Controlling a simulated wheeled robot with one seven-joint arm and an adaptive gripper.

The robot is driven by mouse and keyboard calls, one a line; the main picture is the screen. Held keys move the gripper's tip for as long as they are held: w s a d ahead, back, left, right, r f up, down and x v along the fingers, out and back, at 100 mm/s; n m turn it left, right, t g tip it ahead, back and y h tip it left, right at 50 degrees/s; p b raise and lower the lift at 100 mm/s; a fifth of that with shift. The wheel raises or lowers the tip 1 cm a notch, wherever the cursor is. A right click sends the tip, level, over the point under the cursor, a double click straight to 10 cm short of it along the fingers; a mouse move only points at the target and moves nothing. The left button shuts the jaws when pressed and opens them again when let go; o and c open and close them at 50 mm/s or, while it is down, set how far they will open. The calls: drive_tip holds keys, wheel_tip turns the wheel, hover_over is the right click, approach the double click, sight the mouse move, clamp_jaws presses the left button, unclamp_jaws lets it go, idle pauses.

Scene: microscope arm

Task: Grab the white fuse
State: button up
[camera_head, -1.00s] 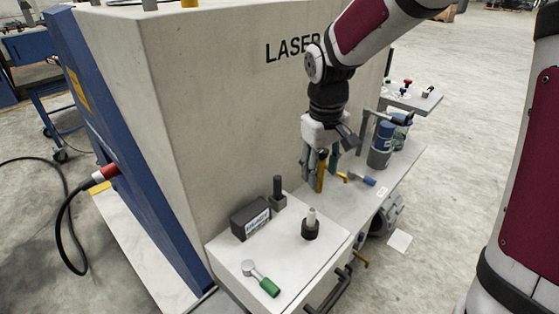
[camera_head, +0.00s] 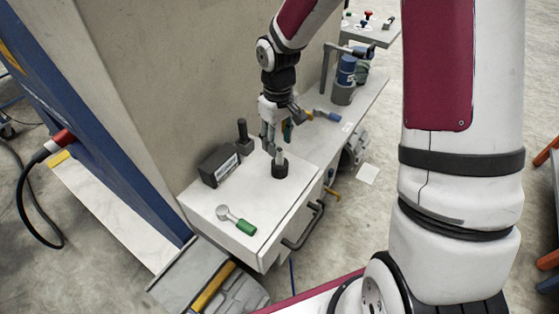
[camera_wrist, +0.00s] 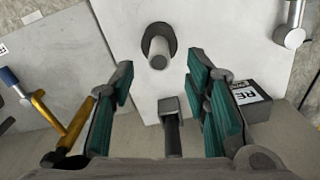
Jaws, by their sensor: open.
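The white fuse (camera_head: 281,157) stands upright in a dark round holder (camera_head: 280,171) on the white-topped cabinet. In the wrist view the fuse (camera_wrist: 158,57) is seen nearly end-on, in its dark holder, beyond the fingertips and a little left of the middle between them. My gripper (camera_head: 278,143) is just behind and above the fuse in the head view. In the wrist view my gripper (camera_wrist: 163,84) has its green-padded fingers wide apart with nothing between the pads.
A dark box with a label (camera_head: 219,166) and a black upright post (camera_head: 244,137) stand near the fuse. A blue-and-yellow tool (camera_wrist: 50,115) lies left in the wrist view. The white top (camera_head: 270,205) is clear in front of the fuse.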

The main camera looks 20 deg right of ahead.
sight(279, 149)
wheel_tip(279, 149, down, 5)
drive_tip(key=shift+s+f, duration=0.1)
idle(0.3)
clamp_jaws()
